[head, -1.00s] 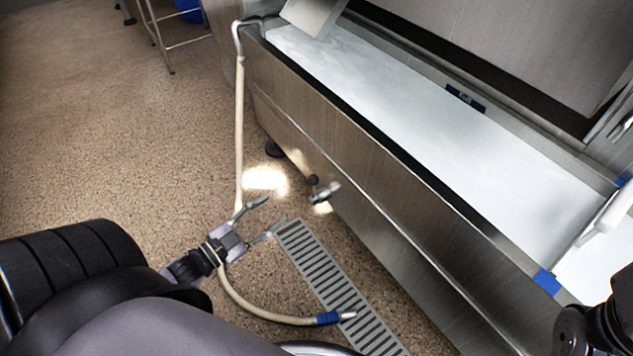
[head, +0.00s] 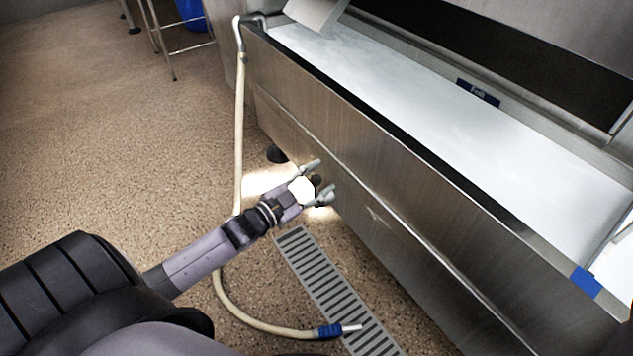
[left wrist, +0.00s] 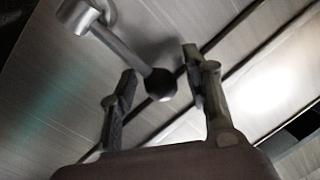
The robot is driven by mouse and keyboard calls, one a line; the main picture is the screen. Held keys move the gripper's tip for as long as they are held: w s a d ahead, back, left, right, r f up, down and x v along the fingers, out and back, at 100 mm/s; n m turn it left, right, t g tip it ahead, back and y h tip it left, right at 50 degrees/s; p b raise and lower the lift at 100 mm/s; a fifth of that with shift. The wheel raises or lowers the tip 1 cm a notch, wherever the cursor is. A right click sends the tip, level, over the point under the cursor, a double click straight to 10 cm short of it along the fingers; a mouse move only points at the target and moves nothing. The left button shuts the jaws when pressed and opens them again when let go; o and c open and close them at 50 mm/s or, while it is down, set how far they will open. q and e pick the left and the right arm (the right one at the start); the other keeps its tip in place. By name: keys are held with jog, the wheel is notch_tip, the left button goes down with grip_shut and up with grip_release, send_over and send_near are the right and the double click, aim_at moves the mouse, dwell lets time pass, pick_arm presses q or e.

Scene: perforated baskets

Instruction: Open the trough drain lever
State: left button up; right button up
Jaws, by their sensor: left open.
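The steel trough (head: 330,140) runs diagonally across the head view, with a pale, white-looking inside. Its drain lever sits low on the front face; in the head view only its dark knob (head: 316,180) shows, partly hidden by my left gripper (head: 326,178). In the left wrist view the lever is a metal rod (left wrist: 125,45) ending in a black ball knob (left wrist: 160,84). The knob lies between the two fingertips of my left gripper (left wrist: 160,72), with gaps on both sides. The left gripper is open. My right gripper is not in view.
A beige hose (head: 239,130) hangs from the trough's far corner and curls along the floor to a blue-collared nozzle (head: 330,331). A slotted floor drain (head: 325,275) lies below the trough. A metal stand (head: 178,45) is at the far left.

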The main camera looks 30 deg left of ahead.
pick_arm(q)
grip_shut()
dwell(0.5)
dwell(0.3)
